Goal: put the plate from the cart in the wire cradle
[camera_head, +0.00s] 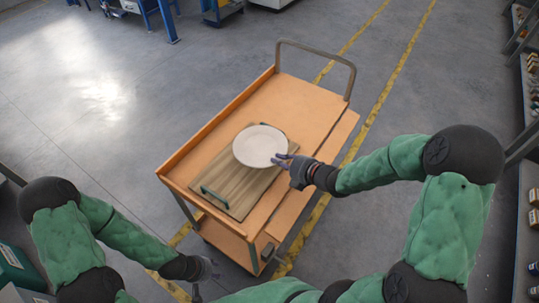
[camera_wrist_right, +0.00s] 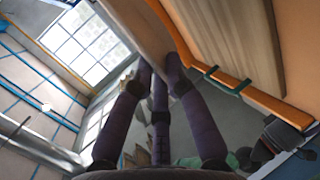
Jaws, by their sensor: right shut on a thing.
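The plate (camera_head: 258,146) is round and off-white, over the wooden board of the orange cart (camera_head: 295,100). My right gripper (camera_head: 283,160) is shut on the plate's right rim. In the right wrist view its fingers (camera_wrist_right: 160,72) close on a pale surface, the plate (camera_wrist_right: 138,28). I cannot tell whether the plate rests on the board or is slightly above it. My left gripper (camera_head: 207,272) is low, in front of the cart, away from the plate; its finger state is unclear. I cannot make out the wire cradle in either view.
The wooden board (camera_head: 238,188) has a dark green handle (camera_head: 214,198) at its near end. The cart's grey push handle (camera_head: 318,52) rises at the far end. Shelving (camera_head: 528,75) stands along the right. Open grey floor lies left of the cart.

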